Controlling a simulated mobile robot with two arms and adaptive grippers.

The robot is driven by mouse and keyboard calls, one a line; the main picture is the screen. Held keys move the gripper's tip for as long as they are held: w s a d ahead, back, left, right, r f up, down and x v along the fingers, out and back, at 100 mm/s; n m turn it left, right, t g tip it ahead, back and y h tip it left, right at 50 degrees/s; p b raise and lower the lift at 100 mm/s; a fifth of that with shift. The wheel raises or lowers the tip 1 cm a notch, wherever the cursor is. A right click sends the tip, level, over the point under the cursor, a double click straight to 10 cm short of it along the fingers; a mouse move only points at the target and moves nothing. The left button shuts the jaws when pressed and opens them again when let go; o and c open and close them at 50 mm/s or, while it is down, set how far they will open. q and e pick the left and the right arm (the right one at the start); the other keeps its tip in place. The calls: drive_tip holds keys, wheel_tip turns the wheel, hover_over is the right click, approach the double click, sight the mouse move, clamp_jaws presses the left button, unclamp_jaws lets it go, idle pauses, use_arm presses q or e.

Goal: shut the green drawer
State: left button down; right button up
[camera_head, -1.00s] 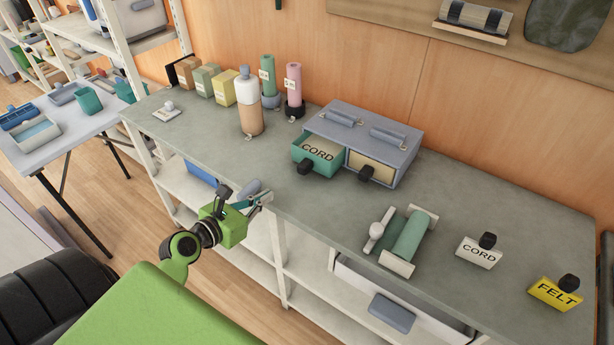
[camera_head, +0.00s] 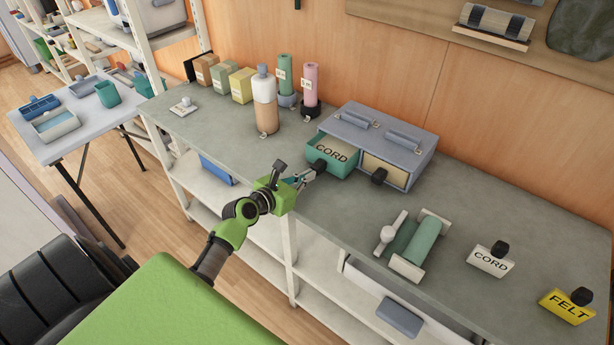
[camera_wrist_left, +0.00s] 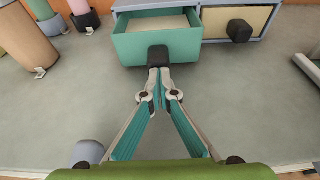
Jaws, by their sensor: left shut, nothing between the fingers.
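The green drawer (camera_head: 341,158), marked CORD, stands partly pulled out of the left side of the grey-blue cabinet (camera_head: 392,133) on the workbench. In the left wrist view the drawer (camera_wrist_left: 185,45) is open, its inside showing, with a black knob (camera_wrist_left: 158,56) on its front. My left gripper (camera_head: 312,174) is shut and empty. Its fingertips (camera_wrist_left: 158,72) are right at the knob in the left wrist view; whether they touch it I cannot tell. My right gripper is not in view.
A cream drawer (camera_head: 385,171) with a black knob sits beside the green one. Bottles and spools, including a tan-and-white bottle (camera_head: 265,105), stand left of the cabinet. A green roll on a stand (camera_head: 424,240) lies to the right. The bench front is mostly clear.

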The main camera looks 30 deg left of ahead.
sight(324, 161)
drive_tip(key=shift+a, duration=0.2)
use_arm(q)
drive_tip(key=shift+w, duration=0.3)
drive_tip(key=w, duration=0.7)
drive_tip(key=shift+d, duration=0.3)
drive_tip(key=shift+w, duration=0.15)
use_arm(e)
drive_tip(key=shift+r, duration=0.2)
